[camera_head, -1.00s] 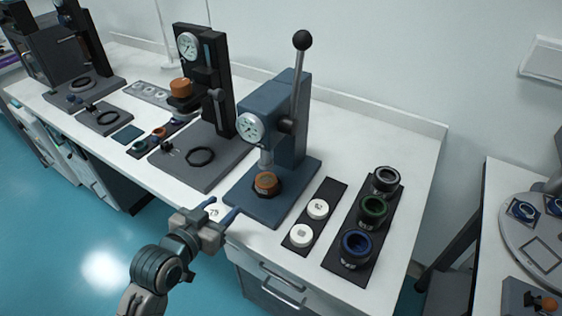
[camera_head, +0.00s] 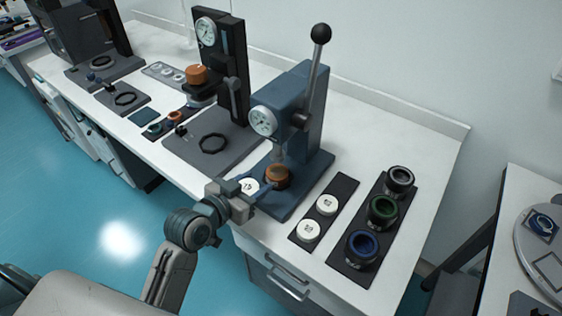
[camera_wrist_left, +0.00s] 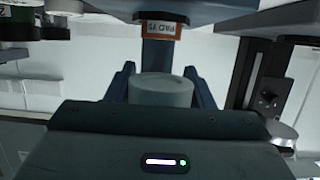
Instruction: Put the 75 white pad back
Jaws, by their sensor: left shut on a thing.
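My left gripper (camera_head: 252,196) is shut on a white pad (camera_head: 249,186) beside the front left of the blue press (camera_head: 300,115). In the left wrist view the white pad (camera_wrist_left: 160,90) sits upright between the two blue-grey fingers; its number cannot be read. The black pad tray (camera_head: 342,188) lies right of the press with two white pads, one behind (camera_head: 326,204) and one in front (camera_head: 309,230); their marks are too small to read. My right gripper is out of view.
A second black tray (camera_head: 335,258) holds silver, green and blue rings. The press lever (camera_head: 316,75) stands tall. A black dial stand (camera_head: 233,65) is to the left. The white bench top (camera_head: 400,150) is clear behind the trays. Another table is at the right edge.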

